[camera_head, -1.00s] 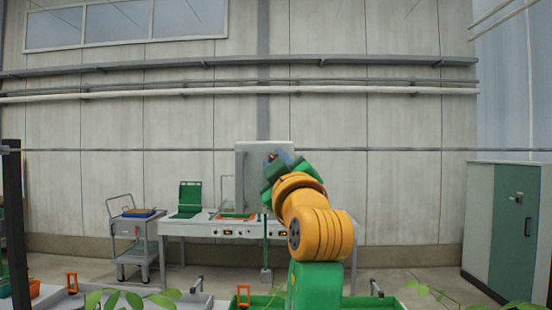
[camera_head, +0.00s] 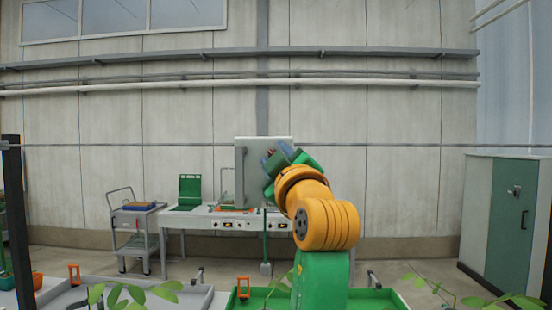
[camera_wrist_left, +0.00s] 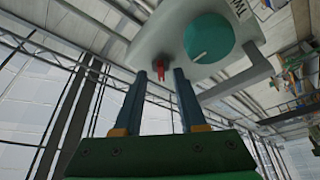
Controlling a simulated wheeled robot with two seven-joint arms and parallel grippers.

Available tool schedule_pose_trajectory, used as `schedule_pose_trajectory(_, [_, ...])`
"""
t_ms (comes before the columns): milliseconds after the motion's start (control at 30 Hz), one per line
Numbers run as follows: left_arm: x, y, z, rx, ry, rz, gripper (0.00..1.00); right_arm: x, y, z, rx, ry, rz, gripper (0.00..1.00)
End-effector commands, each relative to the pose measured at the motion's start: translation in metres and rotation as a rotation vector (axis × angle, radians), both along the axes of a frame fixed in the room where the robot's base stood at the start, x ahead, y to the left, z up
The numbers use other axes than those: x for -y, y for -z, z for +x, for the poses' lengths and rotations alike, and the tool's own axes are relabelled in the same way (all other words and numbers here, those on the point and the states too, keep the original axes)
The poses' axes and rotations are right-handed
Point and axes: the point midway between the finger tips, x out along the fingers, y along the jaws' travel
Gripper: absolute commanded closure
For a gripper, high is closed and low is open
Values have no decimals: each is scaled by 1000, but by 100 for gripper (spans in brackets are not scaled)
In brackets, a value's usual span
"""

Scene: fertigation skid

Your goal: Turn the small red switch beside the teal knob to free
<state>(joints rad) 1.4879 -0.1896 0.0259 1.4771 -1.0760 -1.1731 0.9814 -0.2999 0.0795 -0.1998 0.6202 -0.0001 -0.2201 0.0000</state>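The teal knob (camera_wrist_left: 208,38) is on the face of a pale box (camera_wrist_left: 160,30), seen from below in the left wrist view. The small red switch (camera_wrist_left: 161,68) hangs at the box's lower edge, left of the knob. My left gripper (camera_wrist_left: 160,73) is open, with its two dark fingers apart and their tips close to the switch, one on each side of it in the picture. I cannot tell whether either finger touches it. In the head view, my left gripper (camera_head: 268,158) is in front of the pale box (camera_head: 255,190) and hides part of it. My right gripper is not in view.
A white workbench (camera_head: 190,222) stands behind, with a grey trolley (camera_head: 140,222) to its left. A green and grey cabinet (camera_head: 510,220) stands at the right. Plants and trays line the near edge.

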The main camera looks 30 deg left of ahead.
Motion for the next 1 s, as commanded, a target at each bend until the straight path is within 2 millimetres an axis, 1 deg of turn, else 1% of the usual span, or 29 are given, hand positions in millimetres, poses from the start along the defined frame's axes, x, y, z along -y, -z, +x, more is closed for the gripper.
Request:
schedule_pose_trajectory(133, [0,1,0,-2,1,-1,60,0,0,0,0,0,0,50])
schedule_pose_trajectory(200, [3,5,-2,-2,1,0,60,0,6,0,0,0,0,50])
schedule_pose_trajectory(267, [11,11,-9,-1,2,0,60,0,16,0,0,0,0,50])
schedule_pose_trajectory(300, [18,15,-15,2,4,-1,60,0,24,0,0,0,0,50])
schedule_pose_trajectory(400, [34,20,-30,3,4,0,60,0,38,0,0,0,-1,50])
schedule_pose_trajectory(500, [46,22,-41,2,3,0,60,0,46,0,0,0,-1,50])
schedule_pose_trajectory(633, [52,20,-47,2,0,0,60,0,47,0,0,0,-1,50])
schedule_pose_trajectory(1000, [51,19,-47,-1,0,0,60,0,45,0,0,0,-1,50])
